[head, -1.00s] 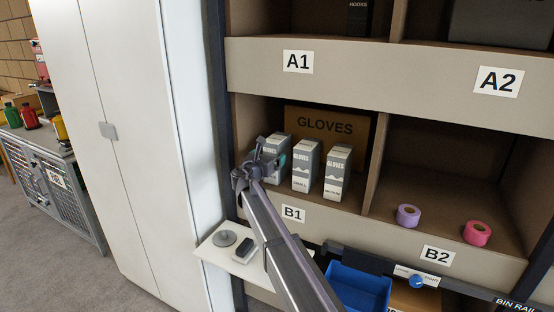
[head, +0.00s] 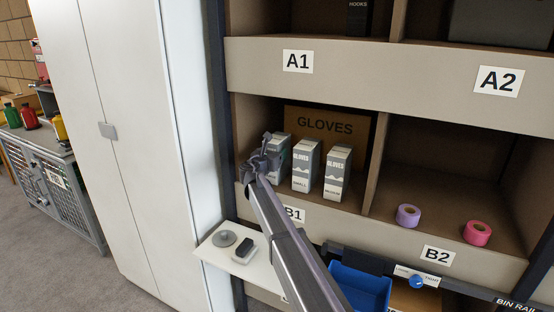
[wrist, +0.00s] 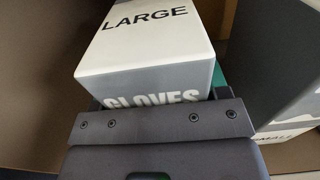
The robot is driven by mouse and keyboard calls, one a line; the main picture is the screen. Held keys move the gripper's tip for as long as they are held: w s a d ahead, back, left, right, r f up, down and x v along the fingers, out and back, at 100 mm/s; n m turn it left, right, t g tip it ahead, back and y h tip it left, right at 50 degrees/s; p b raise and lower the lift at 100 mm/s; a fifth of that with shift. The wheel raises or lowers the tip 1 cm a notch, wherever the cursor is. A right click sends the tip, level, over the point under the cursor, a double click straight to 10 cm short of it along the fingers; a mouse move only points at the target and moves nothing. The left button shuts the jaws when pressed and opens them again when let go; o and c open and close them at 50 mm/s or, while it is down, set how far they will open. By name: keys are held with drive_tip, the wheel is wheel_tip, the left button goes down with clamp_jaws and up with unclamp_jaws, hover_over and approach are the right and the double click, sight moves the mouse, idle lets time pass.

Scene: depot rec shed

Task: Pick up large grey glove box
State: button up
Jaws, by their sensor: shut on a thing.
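The large grey glove box (head: 285,147) stands at the left end of the row in bay B1, partly hidden behind my gripper (head: 270,152). In the wrist view the box (wrist: 150,45) is close up, with LARGE on its pale top and GLOVES on its front, partly covered. My gripper (wrist: 160,122) is shut on this box at its front. A strip of teal shows beside the box. I cannot tell whether the box is clear of the shelf.
The small (head: 306,166) and medium (head: 337,172) glove boxes stand to its right. A brown GLOVES carton (head: 330,122) is behind. Tape rolls, purple (head: 408,216) and pink (head: 477,233), lie in B2. A white side shelf (head: 218,252) and blue bin (head: 358,288) are below.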

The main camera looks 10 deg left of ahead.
sight(274, 140)
drive_tip(key=shift+c, duration=0.7)
drive_tip(key=r+p, duration=0.8)
drive_tip(key=shift+s+a, duration=0.1)
drive_tip(key=shift+s, duration=0.25)
drive_tip(key=f+b+v, duration=0.1)
drive_tip(key=v, duration=1.8)
drive_tip(key=shift+a, duration=0.15)
